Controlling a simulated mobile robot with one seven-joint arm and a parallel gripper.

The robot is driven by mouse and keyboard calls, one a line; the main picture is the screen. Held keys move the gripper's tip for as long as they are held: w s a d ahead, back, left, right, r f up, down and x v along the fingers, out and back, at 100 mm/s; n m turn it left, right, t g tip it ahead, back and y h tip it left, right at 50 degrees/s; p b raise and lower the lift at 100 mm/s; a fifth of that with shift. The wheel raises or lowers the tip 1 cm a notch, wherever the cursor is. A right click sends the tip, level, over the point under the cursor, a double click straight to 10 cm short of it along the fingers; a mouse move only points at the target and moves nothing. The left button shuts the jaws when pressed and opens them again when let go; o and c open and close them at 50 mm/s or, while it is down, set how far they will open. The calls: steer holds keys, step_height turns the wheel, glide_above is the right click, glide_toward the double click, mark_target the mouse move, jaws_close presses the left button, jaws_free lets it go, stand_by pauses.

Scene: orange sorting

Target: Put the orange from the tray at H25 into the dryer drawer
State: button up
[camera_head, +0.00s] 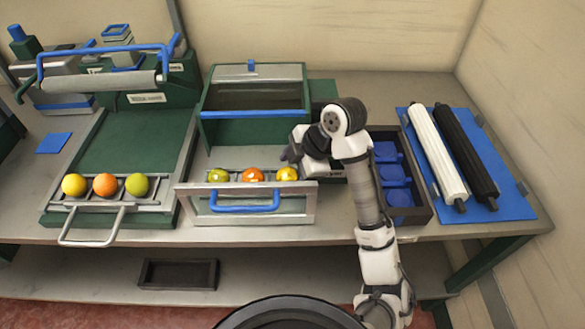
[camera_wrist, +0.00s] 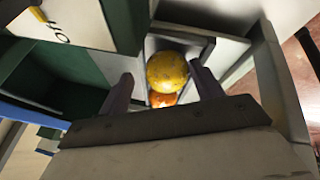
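A dryer drawer (camera_head: 300,205) with a blue handle is pulled out in the middle of the bench. In it sit a yellow-green fruit (camera_head: 218,175), an orange one (camera_head: 253,175) and a yellow one (camera_head: 287,174) in a row. My gripper (camera_head: 290,153) is over the drawer's right end, close to the yellow fruit. In the wrist view my gripper (camera_wrist: 161,70) has its fingers spread, with the yellow fruit (camera_wrist: 167,70) showing between them and the orange one (camera_wrist: 163,99) partly hidden. A left tray (camera_head: 150,202) holds a yellow, an orange (camera_head: 105,184) and a green fruit. I cannot read H25 anywhere.
The green dryer housing (camera_head: 252,130) stands behind the drawer. Right of my arm are a dark crate (camera_head: 421,200) with blue pieces and a blue mat (camera_head: 505,190) with a white and a black roller. A press with a roller (camera_head: 100,83) stands at back left.

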steer(key=shift+d, duration=0.1)
steer(key=shift+d+r+p, duration=0.2)
steer(key=shift+r+p, duration=0.5)
steer(key=shift+r, duration=0.05)
steer(key=b+v, duration=0.2)
steer(key=v, duration=0.9)
steer(key=shift+r, duration=0.25)
stand_by(0.4)
